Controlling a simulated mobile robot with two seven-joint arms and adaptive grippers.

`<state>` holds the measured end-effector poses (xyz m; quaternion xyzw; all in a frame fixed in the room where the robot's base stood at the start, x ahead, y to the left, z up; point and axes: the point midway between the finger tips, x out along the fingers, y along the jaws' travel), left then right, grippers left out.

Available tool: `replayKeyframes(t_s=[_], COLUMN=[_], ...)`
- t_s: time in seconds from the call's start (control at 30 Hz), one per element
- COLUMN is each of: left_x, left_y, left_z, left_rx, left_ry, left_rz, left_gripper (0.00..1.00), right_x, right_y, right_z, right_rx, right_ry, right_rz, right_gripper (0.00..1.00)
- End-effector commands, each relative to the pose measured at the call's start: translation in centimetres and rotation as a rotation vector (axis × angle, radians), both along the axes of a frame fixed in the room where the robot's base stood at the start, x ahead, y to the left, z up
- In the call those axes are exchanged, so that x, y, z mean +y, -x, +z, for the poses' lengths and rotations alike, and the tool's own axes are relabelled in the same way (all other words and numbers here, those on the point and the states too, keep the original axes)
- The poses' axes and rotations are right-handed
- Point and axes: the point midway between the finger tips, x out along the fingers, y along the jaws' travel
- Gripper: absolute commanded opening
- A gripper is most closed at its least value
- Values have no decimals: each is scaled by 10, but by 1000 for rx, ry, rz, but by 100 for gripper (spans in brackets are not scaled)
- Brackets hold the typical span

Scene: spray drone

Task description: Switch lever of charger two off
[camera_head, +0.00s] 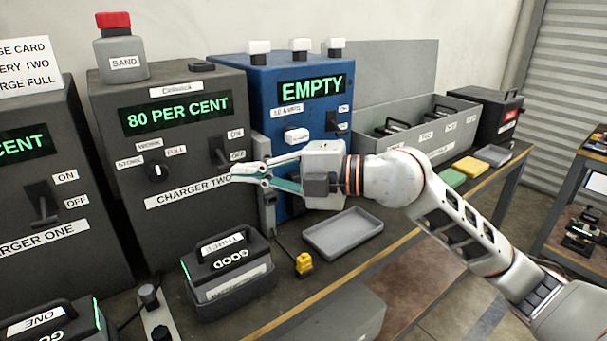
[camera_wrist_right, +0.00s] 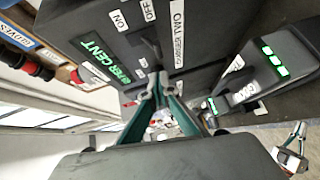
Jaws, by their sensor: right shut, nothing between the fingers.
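Charger two (camera_head: 180,112) is a dark grey box with a green "80 PER CENT" display. Its black lever (camera_head: 217,152) sits beside ON and OFF labels on the right of its front; I cannot tell its exact position. The lever also shows in the right wrist view (camera_wrist_right: 153,50), just beyond the fingertips. My right gripper (camera_head: 233,173) is shut and empty, a little below and right of the lever, near the "CHARGER TWO" label. Its fingertips also show in the right wrist view (camera_wrist_right: 163,78). I cannot tell whether they touch the charger.
Charger one (camera_head: 100,235) stands left. A blue charger (camera_head: 285,180) reading EMPTY stands right. A battery marked GOOD (camera_head: 228,283), a yellow connector (camera_head: 304,264) and an empty grey tray (camera_head: 342,233) are on the bench in front. A grey bin (camera_head: 440,128) stands further right.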

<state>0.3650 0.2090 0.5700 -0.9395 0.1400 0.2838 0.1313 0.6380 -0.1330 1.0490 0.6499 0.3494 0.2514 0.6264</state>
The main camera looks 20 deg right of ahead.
Motion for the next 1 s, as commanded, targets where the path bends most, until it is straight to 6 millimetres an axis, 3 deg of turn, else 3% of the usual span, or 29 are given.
replayKeyframes(t_s=[0.07,0.3,0.5,1.0], left_x=[1,4,1,0], left_y=[0,5,3,3], left_z=[1,-5,-3,-2], left_rx=[-1,14,11,9], left_ry=[-2,-8,2,0], left_rz=[1,6,13,4], left_gripper=[0,0,0,0], right_x=[-4,-46,-69,-79], right_y=[-1,33,51,60], right_z=[3,12,19,23], right_rx=[-1,3,3,2], right_ry=[0,4,2,0], right_rz=[1,0,1,3], right_gripper=[0,0,0,0])
